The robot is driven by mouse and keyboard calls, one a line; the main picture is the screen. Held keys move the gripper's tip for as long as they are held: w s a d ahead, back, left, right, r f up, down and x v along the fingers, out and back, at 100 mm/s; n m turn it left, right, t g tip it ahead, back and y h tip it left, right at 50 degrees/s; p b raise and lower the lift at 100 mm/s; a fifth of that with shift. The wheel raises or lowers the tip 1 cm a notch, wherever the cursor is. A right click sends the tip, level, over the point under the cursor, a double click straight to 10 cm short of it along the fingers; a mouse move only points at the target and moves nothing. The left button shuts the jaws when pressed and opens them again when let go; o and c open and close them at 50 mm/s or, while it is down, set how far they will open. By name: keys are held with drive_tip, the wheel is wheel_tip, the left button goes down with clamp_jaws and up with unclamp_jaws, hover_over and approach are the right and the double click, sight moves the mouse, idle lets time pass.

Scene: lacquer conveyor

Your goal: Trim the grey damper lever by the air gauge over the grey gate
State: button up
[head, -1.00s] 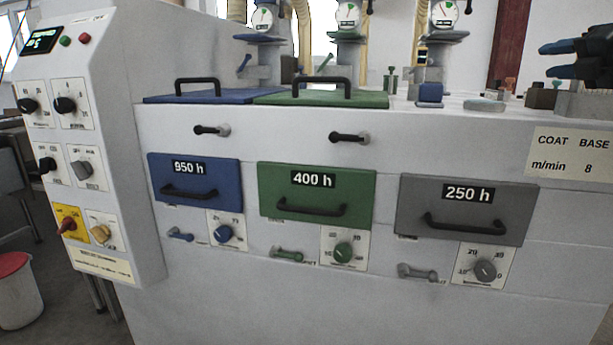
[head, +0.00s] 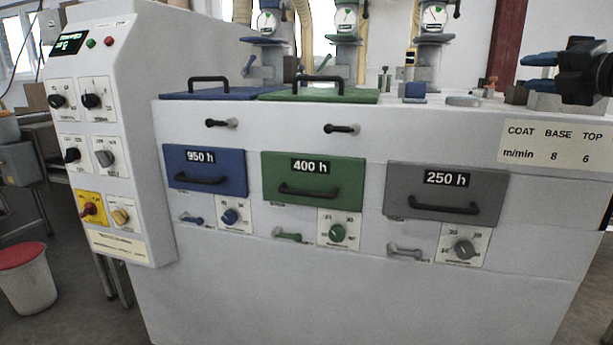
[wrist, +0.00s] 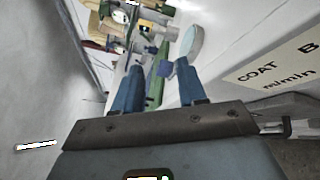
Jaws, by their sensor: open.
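The grey gate (head: 446,181) is marked 250 h and has a black handle, at the right of the machine front in the head view. Above it, an air gauge (head: 433,18) with a white dial stands on a grey duct fitting (head: 433,51) on the machine top. I cannot clearly make out a grey damper lever beside this gauge. A small grey lever (head: 405,251) sits below the grey gate. My gripper (head: 524,72) is at the upper right, right of the gauge, with blue fingers apart and empty. The wrist view shows the fingers (wrist: 157,72) open too.
Blue (head: 207,170) and green (head: 313,179) gates, each with a gauge above, are to the left. A blue block (head: 414,91) and small fittings stand on the machine top. A control cabinet (head: 120,130) and a bin (head: 26,280) are at the left.

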drive_tip(key=s+a+f+m+t+y, duration=0.1)
drive_tip(key=s+a+f+m+y, duration=0.2)
drive_tip(key=a, duration=0.5)
drive_tip(key=s+a+f+m+t+y, duration=0.1)
drive_tip(key=s+a+f+y, duration=0.3)
drive_tip(key=a, duration=0.5)
drive_tip(key=s+a+f+m+y, duration=0.1)
drive_tip(key=a+f+m+y, duration=0.15)
drive_tip(key=a+f, duration=0.4)
drive_tip(key=s+a+f+m+t+h, duration=0.4)
drive_tip(key=s+a+m, duration=0.1)
drive_tip(key=s+m, duration=0.3)
drive_tip(key=s+a+f+m+g+h, duration=0.1)
drive_tip(key=s+f+m+h, duration=0.45)
drive_tip(key=s+f, duration=0.45)
drive_tip(key=s+f+m+g+h, duration=0.1)
drive_tip(key=s+f+m+h, duration=0.6)
drive_tip(key=s, duration=0.5)
drive_tip(key=s+d+f+g+y, duration=0.1)
drive_tip(key=s+d+f+g, duration=0.1)
drive_tip(key=s, duration=0.9)
drive_tip(key=s+d+f+g+y, duration=0.1)
drive_tip(key=s+d+f+g, duration=0.2)
drive_tip(key=s, duration=0.9)
drive_tip(key=shift+s+d+n+g, duration=0.15)
drive_tip(key=shift+d+n+g, duration=0.15)
drive_tip(key=shift+d+g, duration=0.35)
drive_tip(key=shift+a, duration=0.1)
